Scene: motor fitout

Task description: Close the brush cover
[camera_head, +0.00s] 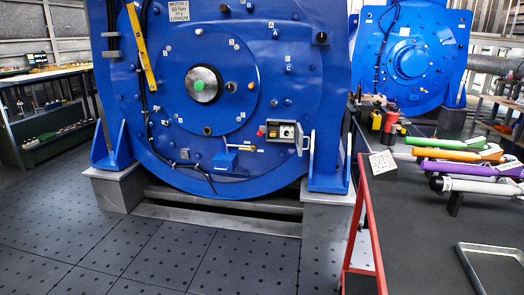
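The large blue motor (205,125) stands upright in the middle of the head view. Low on its face, right of centre, is a small grey box (283,132) with a hinged door (302,143) swung out to the right, so its inside shows. Left of it is a small blue box (225,160) with a blue flap (241,147) sticking out near its top. The labels beside them are too small to read, so I cannot tell which part is the brush cover. My gripper is not in view.
A dark-topped table with a red edge (373,235) stands at right, holding several colourful tools (462,160), a white card (382,162) and a metal tray (497,262). A second blue motor (410,65) is behind. Dark floor (150,250) before the motor is clear. A workbench (50,118) stands at left.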

